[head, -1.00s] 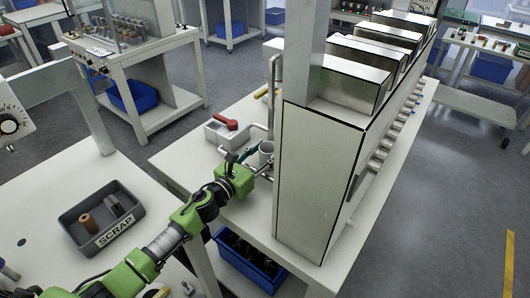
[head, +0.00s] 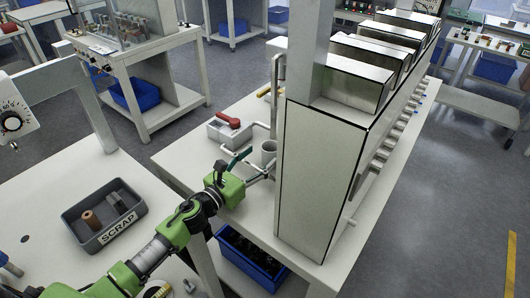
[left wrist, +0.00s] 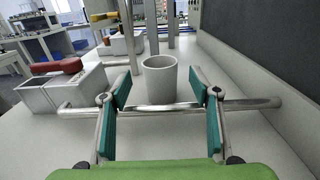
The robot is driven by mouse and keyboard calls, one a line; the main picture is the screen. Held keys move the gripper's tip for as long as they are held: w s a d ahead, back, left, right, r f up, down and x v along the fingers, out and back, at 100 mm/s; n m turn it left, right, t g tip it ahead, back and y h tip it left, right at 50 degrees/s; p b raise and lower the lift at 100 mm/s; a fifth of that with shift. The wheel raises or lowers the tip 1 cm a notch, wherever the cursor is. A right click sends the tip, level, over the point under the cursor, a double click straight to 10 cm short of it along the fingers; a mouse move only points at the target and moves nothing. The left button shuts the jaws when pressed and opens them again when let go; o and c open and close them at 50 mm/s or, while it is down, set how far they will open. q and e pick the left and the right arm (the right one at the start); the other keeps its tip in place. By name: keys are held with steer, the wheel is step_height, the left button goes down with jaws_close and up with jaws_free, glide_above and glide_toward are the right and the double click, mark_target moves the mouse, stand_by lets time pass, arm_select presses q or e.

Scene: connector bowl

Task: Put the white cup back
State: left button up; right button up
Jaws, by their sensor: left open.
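The white cup (head: 268,150) stands upright on the white bench beside the tall cabinet. In the left wrist view, the cup (left wrist: 160,80) stands ahead, centred between the fingertips, with a gap on either side. My left gripper (head: 252,165) is open and empty, just short of the cup on its near side. Its two teal-padded fingers (left wrist: 160,92) are spread apart. A horizontal metal bar (left wrist: 155,107) crosses the view on the near side of the cup. My right gripper is not in view.
A grey box with a red handle (head: 228,120) stands left of the cup. The tall cabinet (head: 318,180) is close on the right. A blue bin (head: 250,258) sits below the bench. A grey scrap tray (head: 70,212) lies on the near table.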

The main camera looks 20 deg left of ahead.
arm_select(q)
steer(key=shift+v, duration=1.4)
